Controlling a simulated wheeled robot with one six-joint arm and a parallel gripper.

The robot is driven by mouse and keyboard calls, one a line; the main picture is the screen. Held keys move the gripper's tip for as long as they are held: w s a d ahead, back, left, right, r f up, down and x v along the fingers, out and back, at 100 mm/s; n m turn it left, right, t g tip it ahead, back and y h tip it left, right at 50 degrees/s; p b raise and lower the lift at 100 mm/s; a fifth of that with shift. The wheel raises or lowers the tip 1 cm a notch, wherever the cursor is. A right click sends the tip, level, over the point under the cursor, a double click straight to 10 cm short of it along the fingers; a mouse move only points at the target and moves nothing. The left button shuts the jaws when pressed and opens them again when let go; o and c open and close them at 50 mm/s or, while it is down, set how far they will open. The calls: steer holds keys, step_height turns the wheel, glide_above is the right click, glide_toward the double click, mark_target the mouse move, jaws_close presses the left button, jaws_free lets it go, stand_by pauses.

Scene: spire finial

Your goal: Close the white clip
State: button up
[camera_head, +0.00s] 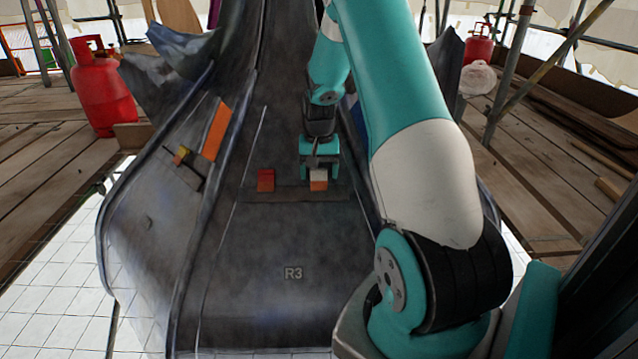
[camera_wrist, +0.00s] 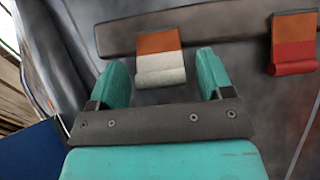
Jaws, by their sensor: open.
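The white clip (camera_head: 318,174) sits on the dark ledge of the spire's face, with an orange part below it. In the wrist view, the white clip (camera_wrist: 162,68) shows a white flap at the near side and an orange part (camera_wrist: 158,42) beyond it. My gripper (camera_wrist: 161,64) is open, with one teal finger to each side of the clip and gaps between. In the head view, my gripper (camera_head: 319,160) is right above the clip and partly covers it.
A red clip (camera_head: 266,180) is left of the white one on the same ledge (camera_head: 290,196); in the wrist view it is at right (camera_wrist: 292,55). On the left face are an orange strip (camera_head: 216,131) and a small yellow part (camera_head: 182,155). Red gas cylinders (camera_head: 103,92) stand on planks.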

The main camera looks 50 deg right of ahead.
steer(key=shift+f, duration=0.6)
steer(key=c, duration=0.9)
steer(key=p, duration=0.3)
steer(key=shift+w+d+r+g+y, duration=0.2)
steer(key=shift+r+g+y, duration=0.1)
steer(key=shift+y, duration=0.1)
steer(key=shift+f+p, duration=0.4)
steer(key=shift+p, duration=0.3)
steer(key=o, duration=0.9)
